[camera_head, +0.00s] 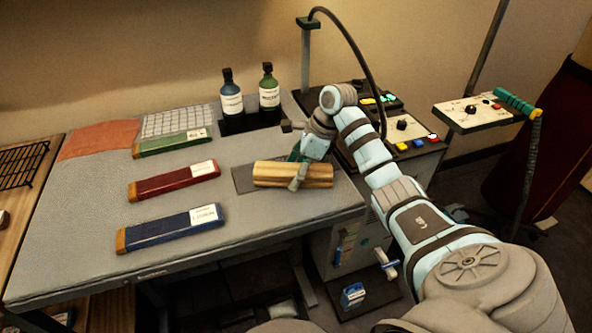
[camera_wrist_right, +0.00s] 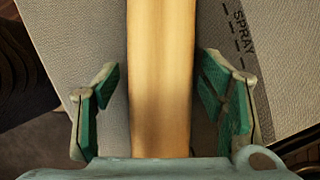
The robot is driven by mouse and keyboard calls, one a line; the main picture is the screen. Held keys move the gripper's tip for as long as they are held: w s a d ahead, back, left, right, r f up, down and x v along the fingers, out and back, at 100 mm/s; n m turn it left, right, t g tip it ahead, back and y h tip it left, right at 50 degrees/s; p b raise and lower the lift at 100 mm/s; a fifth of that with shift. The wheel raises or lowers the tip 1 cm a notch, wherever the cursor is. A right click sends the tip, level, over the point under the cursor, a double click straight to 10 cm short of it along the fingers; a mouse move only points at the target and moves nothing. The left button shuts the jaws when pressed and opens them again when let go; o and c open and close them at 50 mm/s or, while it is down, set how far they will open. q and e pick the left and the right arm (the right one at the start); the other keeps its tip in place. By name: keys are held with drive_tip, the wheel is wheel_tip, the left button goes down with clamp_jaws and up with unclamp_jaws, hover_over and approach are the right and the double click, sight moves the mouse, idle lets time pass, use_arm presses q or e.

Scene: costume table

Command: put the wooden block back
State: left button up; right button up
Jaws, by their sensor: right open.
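The wooden block (camera_head: 268,173) is a light brown, striped bar lying lengthwise left to right on a dark grey mat (camera_head: 243,180) near the table's right front. My right gripper (camera_head: 297,170) is over the block's right half and hides part of it. In the right wrist view the wooden block (camera_wrist_right: 162,80) runs between the two green-padded fingers of my right gripper (camera_wrist_right: 160,78). The fingers are open, with a gap on both sides of the block. My left gripper is not in view.
Two bottles (camera_head: 232,95) (camera_head: 269,90) stand behind on a black base. A control panel (camera_head: 410,135) stands right. The table's front edge is close.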

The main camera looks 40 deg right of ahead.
drive_tip(key=shift+r, duration=0.15)
drive_tip(key=p+v, duration=0.2)
drive_tip(key=v, duration=1)
drive_tip(key=shift+p, duration=0.4)
